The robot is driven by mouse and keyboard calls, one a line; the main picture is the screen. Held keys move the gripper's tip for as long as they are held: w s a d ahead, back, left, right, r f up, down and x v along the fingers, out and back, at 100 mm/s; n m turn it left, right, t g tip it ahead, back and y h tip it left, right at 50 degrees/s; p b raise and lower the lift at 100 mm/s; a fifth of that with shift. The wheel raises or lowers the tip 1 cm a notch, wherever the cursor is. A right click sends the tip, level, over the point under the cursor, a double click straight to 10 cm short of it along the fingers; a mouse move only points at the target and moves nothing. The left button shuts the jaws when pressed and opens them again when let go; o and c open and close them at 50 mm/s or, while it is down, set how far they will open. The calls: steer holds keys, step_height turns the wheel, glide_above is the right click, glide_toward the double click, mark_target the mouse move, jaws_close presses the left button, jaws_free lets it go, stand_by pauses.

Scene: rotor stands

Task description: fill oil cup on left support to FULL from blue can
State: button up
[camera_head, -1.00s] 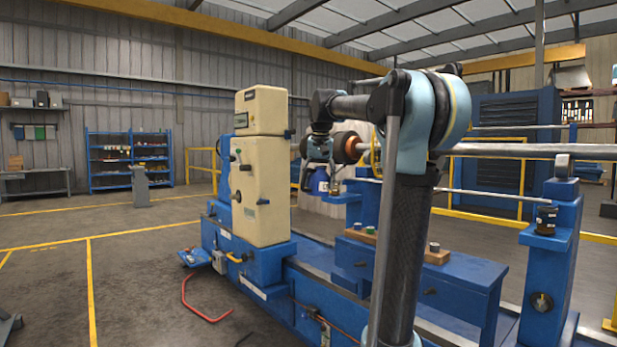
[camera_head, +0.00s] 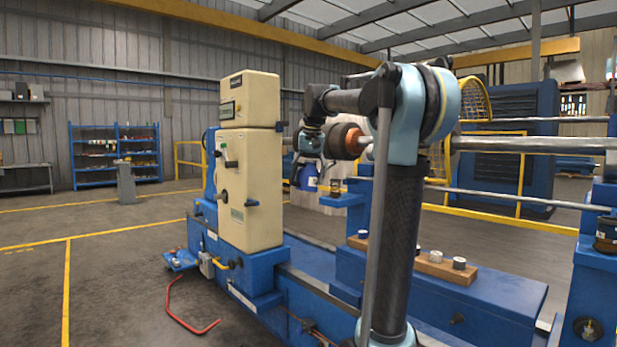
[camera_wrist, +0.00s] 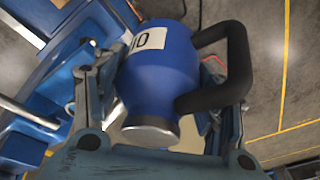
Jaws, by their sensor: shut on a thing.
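My gripper (camera_head: 310,148) is shut on the blue can (camera_wrist: 165,65), which has a white label and a black handle. The can fills the middle of the wrist view, between the fingers. In the head view the blue can (camera_head: 306,178) hangs under my wrist, just left of the small oil cup (camera_head: 336,186) on the left support (camera_head: 354,212). The can and cup look close, but I cannot tell whether the can is over the cup. The cup's oil level is too small to read. My arm hides part of the left support.
A cream machine head (camera_head: 250,160) stands left of the can. A long steel shaft (camera_head: 530,145) runs right behind my arm. The right support (camera_head: 590,285) carries a dark oil cup (camera_head: 606,236). A wooden block (camera_head: 440,266) with several small cylinders lies on the blue bed.

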steer(key=shift+f+g+y, duration=0.6)
steer(key=shift+y, duration=0.1)
steer(key=shift+s, duration=0.1)
steer(key=shift+s+m, duration=0.25)
steer(key=shift+m, duration=0.05)
steer(key=shift+w+g+y, duration=0.15)
steer(key=shift+g+y, duration=0.25)
steer(key=shift+r, duration=0.3)
steer(key=shift+w+d+r+g+y, duration=0.1)
steer(key=shift+r+g+y, duration=0.4)
steer(key=shift+r, duration=0.35)
steer(key=shift+w+d+r+g+y, duration=0.1)
steer(key=shift+r+g+y, duration=0.3)
steer(key=shift+r+y, duration=0.35)
stand_by(4.6)
